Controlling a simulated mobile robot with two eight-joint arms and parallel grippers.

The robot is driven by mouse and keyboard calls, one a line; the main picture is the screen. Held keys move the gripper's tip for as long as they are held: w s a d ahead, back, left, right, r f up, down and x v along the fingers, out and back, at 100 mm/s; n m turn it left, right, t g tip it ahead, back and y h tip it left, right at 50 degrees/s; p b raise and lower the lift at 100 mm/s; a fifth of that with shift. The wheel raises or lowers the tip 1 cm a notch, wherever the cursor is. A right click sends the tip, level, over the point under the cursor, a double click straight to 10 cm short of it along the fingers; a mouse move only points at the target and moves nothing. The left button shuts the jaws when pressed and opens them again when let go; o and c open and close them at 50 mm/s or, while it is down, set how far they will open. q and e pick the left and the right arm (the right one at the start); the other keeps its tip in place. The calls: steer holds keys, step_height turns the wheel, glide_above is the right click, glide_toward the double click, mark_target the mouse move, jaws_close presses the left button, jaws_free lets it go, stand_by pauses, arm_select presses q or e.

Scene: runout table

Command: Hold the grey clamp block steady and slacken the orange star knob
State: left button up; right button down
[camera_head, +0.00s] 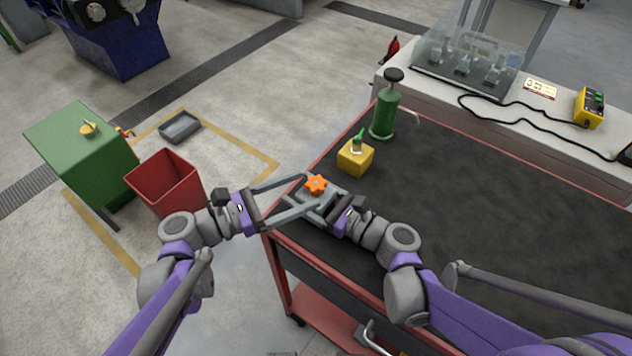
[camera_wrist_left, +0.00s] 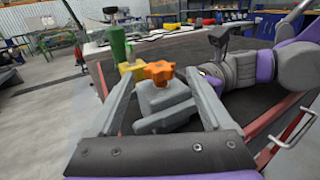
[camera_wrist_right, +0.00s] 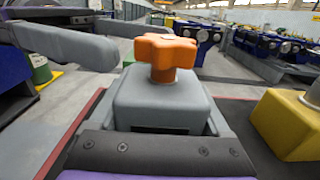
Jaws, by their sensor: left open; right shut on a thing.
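The orange star knob (camera_head: 316,184) sits on top of the grey clamp block (camera_head: 311,201) near the table's left corner. Both also show in the right wrist view, the knob (camera_wrist_right: 165,55) above the block (camera_wrist_right: 162,101). My right gripper (camera_head: 318,203) is shut on the block, a finger on either side of it. My left gripper (camera_head: 302,194) is open, with its fingers spread on the two sides of the knob and block. In the left wrist view the knob (camera_wrist_left: 159,71) lies between the spread fingers, seemingly apart from them. The block's lower part is partly hidden by the fingers.
A yellow block (camera_head: 355,157) with a green-topped piece stands just behind the clamp block. A green pump bottle (camera_head: 386,112) stands beyond it. The dark table top (camera_head: 500,190) is clear to the right. A red bin (camera_head: 166,181) stands on the floor at left.

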mark_target(316, 182)
arm_select(q)
steer(key=shift+x, duration=2.1)
jaws_close()
